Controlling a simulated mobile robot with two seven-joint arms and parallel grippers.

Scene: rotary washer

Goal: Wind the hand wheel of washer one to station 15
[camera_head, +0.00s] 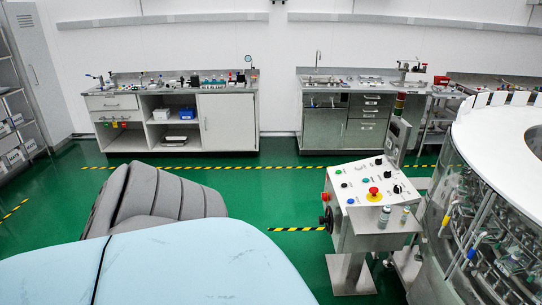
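The rotary washer (500,135) stands at the right, a large round machine with a white top and a clear side wall, cut off by the picture edge. Bottles and fittings show behind the clear wall. A white control console (350,218) on a grey pedestal stands to its left. A small dark round wheel or knob (327,219) is on the console's left side, with a red part just above it. I cannot read a station number. Neither of my grippers is in view.
Grey and pale blue padded shapes fill the lower left. The console top bears a red emergency button (374,194) and small bottles (384,217). Benches (228,122) line the back wall. Green floor (265,215) with striped tape is open between.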

